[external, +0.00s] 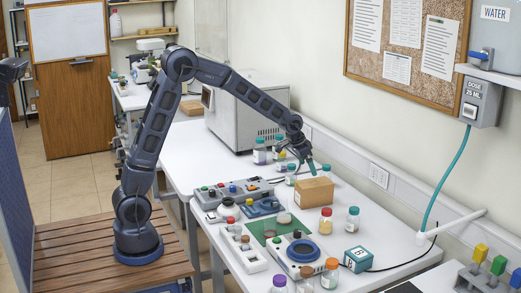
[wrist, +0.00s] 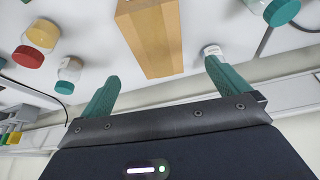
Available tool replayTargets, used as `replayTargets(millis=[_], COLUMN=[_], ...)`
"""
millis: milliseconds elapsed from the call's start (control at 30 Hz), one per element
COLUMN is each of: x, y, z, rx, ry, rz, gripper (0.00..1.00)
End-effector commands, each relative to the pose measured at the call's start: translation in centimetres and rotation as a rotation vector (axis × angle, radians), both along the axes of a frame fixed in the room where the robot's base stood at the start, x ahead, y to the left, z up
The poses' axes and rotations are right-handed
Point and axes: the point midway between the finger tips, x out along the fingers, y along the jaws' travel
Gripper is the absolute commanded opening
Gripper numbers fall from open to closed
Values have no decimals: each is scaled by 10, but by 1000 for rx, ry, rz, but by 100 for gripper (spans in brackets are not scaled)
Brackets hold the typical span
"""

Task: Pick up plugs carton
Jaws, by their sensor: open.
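A brown cardboard carton (external: 314,192), which I take for the plugs carton, sits on the white bench. No writing on it can be read. In the wrist view the carton (wrist: 150,38) is at top centre, its near end lying between my teal fingertips in the picture. My gripper (external: 311,168) is open and empty, close above the carton's far left side in the external view. In the wrist view its fingers (wrist: 160,70) are spread to either side of the carton's near end. I cannot tell the exact height gap.
Capped jars, including a red-capped one (external: 326,221) and a teal-capped one (external: 352,219), stand to the carton's right. More jars (external: 260,151) stand behind it. A green mat (external: 265,229) with test devices lies in front. A teal box (external: 358,259) is near the right edge.

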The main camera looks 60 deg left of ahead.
Motion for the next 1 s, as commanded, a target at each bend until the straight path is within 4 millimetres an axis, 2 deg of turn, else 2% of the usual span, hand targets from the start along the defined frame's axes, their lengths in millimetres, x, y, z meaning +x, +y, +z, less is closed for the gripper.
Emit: replayTargets(millis=[167, 433, 667, 1000], x=[5, 19, 23, 37], y=[-1, -3, -4, -8], z=[-12, -47, -59, -98], rx=[-1, 0, 1, 1], ry=[3, 3, 2, 2], rz=[0, -1, -1, -1], gripper=[100, 100, 100, 100])
